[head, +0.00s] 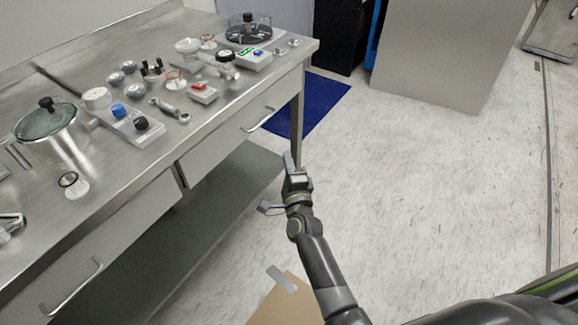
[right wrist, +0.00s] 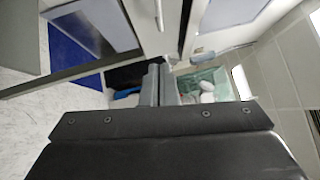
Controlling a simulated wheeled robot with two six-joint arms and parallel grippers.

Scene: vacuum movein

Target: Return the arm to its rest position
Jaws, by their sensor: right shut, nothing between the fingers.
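My right arm reaches up from the bottom right in the head view. Its gripper (head: 289,163) is shut and empty, held beside the right end of the steel workbench (head: 150,190), over the floor. In the right wrist view the two fingers (right wrist: 160,68) are pressed together with nothing between them. My left gripper is not in view.
The workbench holds a glass-lidded pot (head: 52,128), a panel with blue and black knobs (head: 130,120) and a round device with a green display (head: 250,40). A blue mat (head: 312,103) lies beyond the bench.

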